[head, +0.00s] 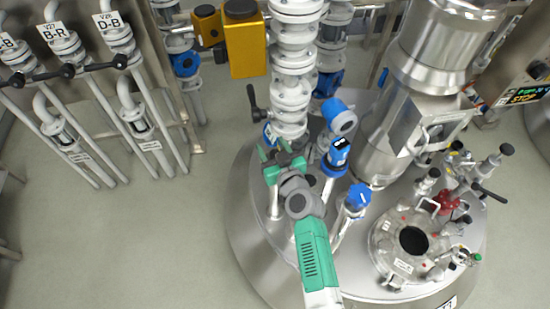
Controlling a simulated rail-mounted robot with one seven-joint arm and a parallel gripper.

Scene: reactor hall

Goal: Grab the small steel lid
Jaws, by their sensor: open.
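My gripper (283,148) is green and grey. It is open over the left part of the steel reactor top (255,240), close to the white flanged column (291,100). I see nothing between its fingers. I cannot clearly make out a loose small steel lid; it may be hidden by my arm or the fittings. At the right of the reactor top is a round steel manway cover (388,240) with a dark round opening (413,240) in it. My gripper is well to the left of this cover.
Blue-capped fittings (358,197) stand just right of my gripper. A large steel motor housing (400,130) rises behind. Red and black-handled valves (447,202) crowd the right side. Labelled pipes (65,45) stand at the upper left. The floor (130,240) at left is clear.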

